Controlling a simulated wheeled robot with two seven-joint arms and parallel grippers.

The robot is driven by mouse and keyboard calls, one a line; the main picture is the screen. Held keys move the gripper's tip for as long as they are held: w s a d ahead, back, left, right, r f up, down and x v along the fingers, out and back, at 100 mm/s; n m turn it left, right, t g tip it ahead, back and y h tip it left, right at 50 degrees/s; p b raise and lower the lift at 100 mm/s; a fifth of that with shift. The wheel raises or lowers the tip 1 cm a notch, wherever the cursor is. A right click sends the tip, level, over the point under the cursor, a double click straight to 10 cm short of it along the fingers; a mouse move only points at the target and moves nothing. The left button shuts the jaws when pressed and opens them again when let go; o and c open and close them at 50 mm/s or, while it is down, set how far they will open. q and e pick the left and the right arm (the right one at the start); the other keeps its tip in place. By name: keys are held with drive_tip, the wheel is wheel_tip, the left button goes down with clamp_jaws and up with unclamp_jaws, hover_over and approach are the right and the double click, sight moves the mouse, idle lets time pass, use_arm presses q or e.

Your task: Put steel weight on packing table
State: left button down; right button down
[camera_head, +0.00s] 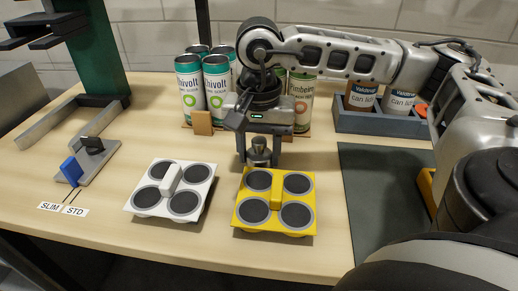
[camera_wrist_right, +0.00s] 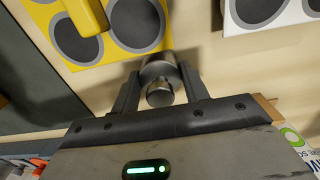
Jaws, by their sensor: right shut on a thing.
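The steel weight (camera_head: 260,152) is a small shiny cylinder with a knob on top, held upright between the fingers of my right gripper (camera_head: 259,158). In the right wrist view the weight (camera_wrist_right: 159,80) sits between the two dark fingers of the right gripper (camera_wrist_right: 160,92), which are shut on it. The packing table (camera_head: 130,235) is a light wood top. The weight is just behind the yellow four-pad holder (camera_head: 276,222). I cannot tell whether its base touches the table.
A white four-pad holder (camera_head: 142,213) stands left of the yellow one. Several cans (camera_head: 188,90) stand behind the gripper. A grey bin (camera_head: 352,122) with cans is at back right, above a dark mat (camera_head: 385,200). A blue-tabbed slide (camera_head: 71,170) and green stand (camera_head: 96,55) are left.

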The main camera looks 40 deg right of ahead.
sight(258, 141)
drive_tip(key=shift+f, duration=0.2)
drive_tip(key=c, duration=0.7)
unclamp_jaws()
drive_tip(key=shift+c, duration=0.2)
drive_tip(key=shift+r, duration=0.2)
wheel_tip(258, 141, up, 12)
drive_tip(key=shift+r+p, duration=0.1)
drive_tip(key=shift+p, duration=0.45)
